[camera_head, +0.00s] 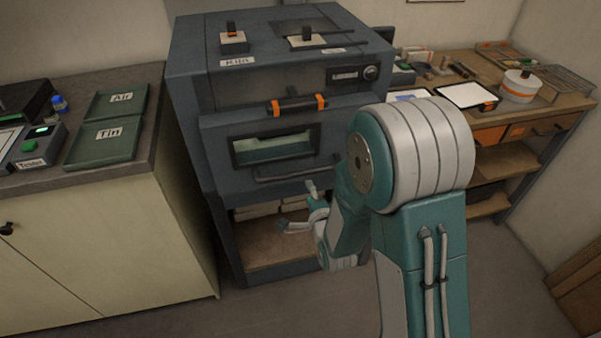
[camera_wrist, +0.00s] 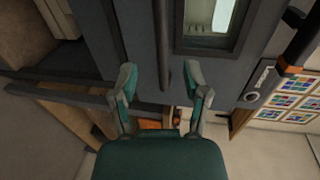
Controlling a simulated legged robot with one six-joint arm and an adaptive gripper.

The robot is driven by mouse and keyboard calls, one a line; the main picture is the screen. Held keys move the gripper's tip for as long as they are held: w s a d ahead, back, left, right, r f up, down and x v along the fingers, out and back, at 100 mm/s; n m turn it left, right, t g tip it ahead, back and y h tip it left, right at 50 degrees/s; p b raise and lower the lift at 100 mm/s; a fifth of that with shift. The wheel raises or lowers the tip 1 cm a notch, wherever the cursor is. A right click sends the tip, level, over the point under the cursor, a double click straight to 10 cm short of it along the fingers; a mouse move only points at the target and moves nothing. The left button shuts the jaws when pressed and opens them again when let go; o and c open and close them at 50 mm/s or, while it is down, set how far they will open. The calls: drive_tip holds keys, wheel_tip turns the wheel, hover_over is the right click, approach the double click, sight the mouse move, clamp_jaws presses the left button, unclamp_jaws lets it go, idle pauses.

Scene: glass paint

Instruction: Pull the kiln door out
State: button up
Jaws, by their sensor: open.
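The kiln (camera_head: 190,75) is a large dark grey cabinet in the middle of the head view. Its door (camera_head: 217,150) has a framed window (camera_head: 275,145) and a dark bar handle (camera_head: 297,173) below it. My gripper (camera_head: 298,207) is low in front of the door, partly hidden by my arm. In the wrist view, the bar handle (camera_wrist: 162,45) runs down from the top edge, and its end shows between the spread fingertips of my gripper (camera_wrist: 161,75). My gripper is open and holds nothing. I cannot tell whether the fingertips touch the handle.
An orange-ended bar (camera_head: 297,104) sits above the window. Below the door is an open shelf (camera_head: 270,250). A counter (camera_head: 160,100) with two green trays stands on the left. A wooden bench (camera_head: 570,100) with a white pot (camera_head: 520,88) stands on the right.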

sight(301, 173)
drive_tip(key=x, duration=0.9)
drive_tip(key=shift+w+f, duration=0.1)
drive_tip(key=shift+w, duration=0.3)
clamp_jaws()
